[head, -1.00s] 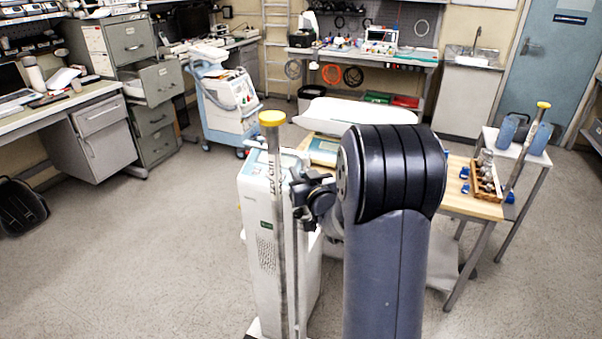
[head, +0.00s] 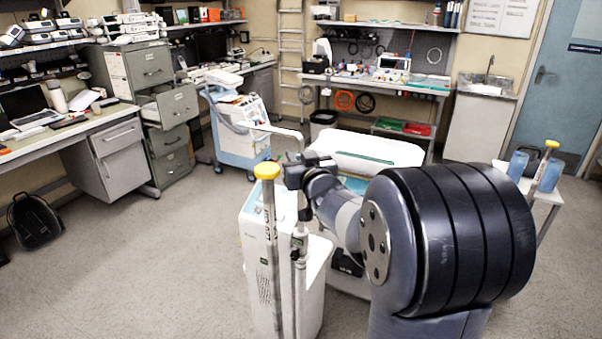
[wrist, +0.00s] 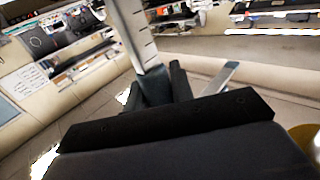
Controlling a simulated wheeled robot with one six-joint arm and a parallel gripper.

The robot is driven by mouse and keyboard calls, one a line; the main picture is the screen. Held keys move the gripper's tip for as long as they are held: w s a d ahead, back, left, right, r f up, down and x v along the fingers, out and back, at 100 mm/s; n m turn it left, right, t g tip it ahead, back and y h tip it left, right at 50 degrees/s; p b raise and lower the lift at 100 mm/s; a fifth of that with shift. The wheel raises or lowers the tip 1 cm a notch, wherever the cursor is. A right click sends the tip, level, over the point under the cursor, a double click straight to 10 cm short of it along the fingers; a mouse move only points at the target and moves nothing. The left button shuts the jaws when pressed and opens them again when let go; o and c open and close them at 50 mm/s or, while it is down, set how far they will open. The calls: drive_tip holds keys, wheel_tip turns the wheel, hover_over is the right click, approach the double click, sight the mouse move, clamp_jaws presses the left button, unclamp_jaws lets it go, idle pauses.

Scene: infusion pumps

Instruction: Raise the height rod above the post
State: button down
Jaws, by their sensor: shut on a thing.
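The post is a grey upright with a yellow cap (head: 267,171), standing in front of a white cabinet in the head view. The cap also shows at the right edge of the wrist view (wrist: 308,140). My gripper (head: 297,174) is shut on the rod near cap height. In the wrist view, my gripper's dark fingers (wrist: 160,90) close around the pale marked rod (wrist: 132,28). The exact contact is partly hidden.
The white cabinet (head: 256,215) stands close behind the post. A blue-white cart (head: 240,145) is behind it. A white machine (head: 365,150) is beyond my arm.

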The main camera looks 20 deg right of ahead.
wheel_tip(320, 180, up, 7)
drive_tip(key=p, duration=0.3)
drive_tip(key=shift+f, duration=0.1)
drive_tip(key=c, duration=1.2)
unclamp_jaws()
drive_tip(key=shift+f, duration=0.1)
drive_tip(key=shift+c, duration=0.2)
drive_tip(key=s+b, duration=0.1)
drive_tip(key=s, duration=1)
drive_tip(key=shift+b, duration=0.35)
drive_tip(key=shift+w, duration=0.2)
